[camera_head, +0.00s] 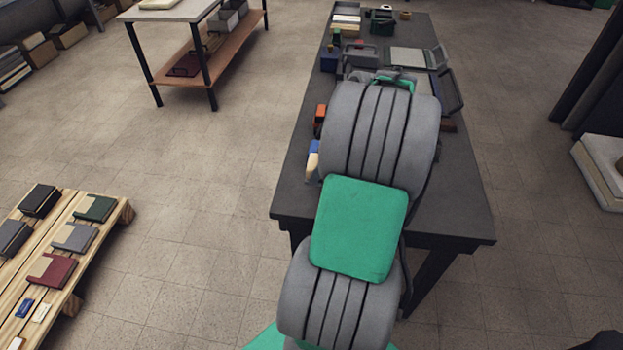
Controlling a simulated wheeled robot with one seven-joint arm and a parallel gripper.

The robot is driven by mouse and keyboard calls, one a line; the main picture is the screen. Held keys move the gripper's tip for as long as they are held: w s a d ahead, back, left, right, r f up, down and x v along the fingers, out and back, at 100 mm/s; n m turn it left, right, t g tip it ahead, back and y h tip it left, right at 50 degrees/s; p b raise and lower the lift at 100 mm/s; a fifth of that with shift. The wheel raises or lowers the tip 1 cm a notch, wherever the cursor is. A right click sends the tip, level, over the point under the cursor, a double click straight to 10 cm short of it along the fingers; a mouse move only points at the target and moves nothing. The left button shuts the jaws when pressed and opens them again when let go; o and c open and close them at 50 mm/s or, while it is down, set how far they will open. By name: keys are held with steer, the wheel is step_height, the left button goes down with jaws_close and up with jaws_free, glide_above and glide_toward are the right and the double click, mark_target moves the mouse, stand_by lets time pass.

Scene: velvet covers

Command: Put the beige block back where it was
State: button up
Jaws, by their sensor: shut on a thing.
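My grey and green arm reaches out over the dark table (455,205) and covers much of its middle. My gripper does not show; the arm's far end hides it. I cannot make out a beige block for certain. A small cream and blue piece (313,162) lies at the table's left edge, partly hidden by my arm. Pale flat pieces (346,20) are stacked at the table's far left corner.
A pallet (100,218) with several velvet-like covers stands at left. A shelf table (180,12) stands behind. Floor between is clear.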

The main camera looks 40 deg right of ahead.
steer(key=x, duration=0.4)
steer(key=shift+a+f, duration=0.25)
steer(key=shift+f, duration=0.15)
steer(key=shift+d+f, duration=0.1)
steer(key=shift+f, duration=0.35)
steer(key=o, duration=1.5)
steer(key=shift+c, duration=0.2)
steer(key=shift+r, duration=0.1)
